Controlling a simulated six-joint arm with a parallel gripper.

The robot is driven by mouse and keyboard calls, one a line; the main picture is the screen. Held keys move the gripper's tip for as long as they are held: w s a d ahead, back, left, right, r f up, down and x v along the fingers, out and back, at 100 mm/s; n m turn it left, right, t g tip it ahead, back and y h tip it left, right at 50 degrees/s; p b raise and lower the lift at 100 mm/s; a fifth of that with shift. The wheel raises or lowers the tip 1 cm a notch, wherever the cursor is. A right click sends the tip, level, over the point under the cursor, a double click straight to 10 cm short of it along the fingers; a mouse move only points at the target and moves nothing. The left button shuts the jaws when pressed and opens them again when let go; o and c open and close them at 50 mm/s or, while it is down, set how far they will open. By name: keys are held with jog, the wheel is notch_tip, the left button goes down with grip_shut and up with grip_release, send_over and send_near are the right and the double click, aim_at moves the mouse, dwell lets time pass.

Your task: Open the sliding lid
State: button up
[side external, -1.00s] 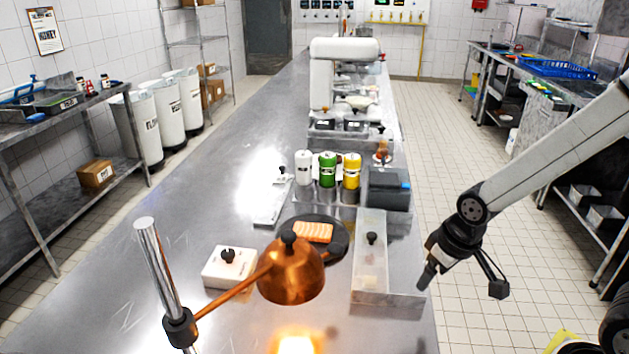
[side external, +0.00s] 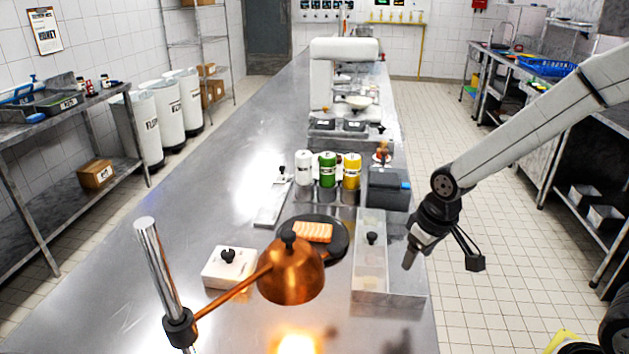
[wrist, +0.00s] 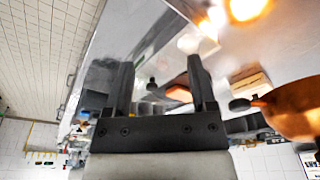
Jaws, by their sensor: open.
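The sliding lid (side external: 370,270) is a long pale translucent panel with a black knob (side external: 372,238) standing up near its middle, on a low box at the right side of the steel counter. My gripper (side external: 408,262) is to the right of the knob and above the box's right part, apart from the lid. In the wrist view my gripper (wrist: 160,78) has its two fingers spread with nothing held. A small dark knob (wrist: 152,84) shows between the fingers, beyond them. The underside of the lid is hidden.
A dark plate (side external: 338,240) with salmon (side external: 313,232) stands left of the lid. A copper lamp (side external: 291,272) hangs in front. A white block with a black knob (side external: 229,267), several bottles (side external: 327,170) and a grey box (side external: 388,187) stand nearby. The counter's left is clear.

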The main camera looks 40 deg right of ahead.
jog(key=r+g, duration=0.2)
send_over(372, 234)
jog(key=shift+f, duration=0.1)
jog(key=shift+f, duration=3.9)
grip_shut()
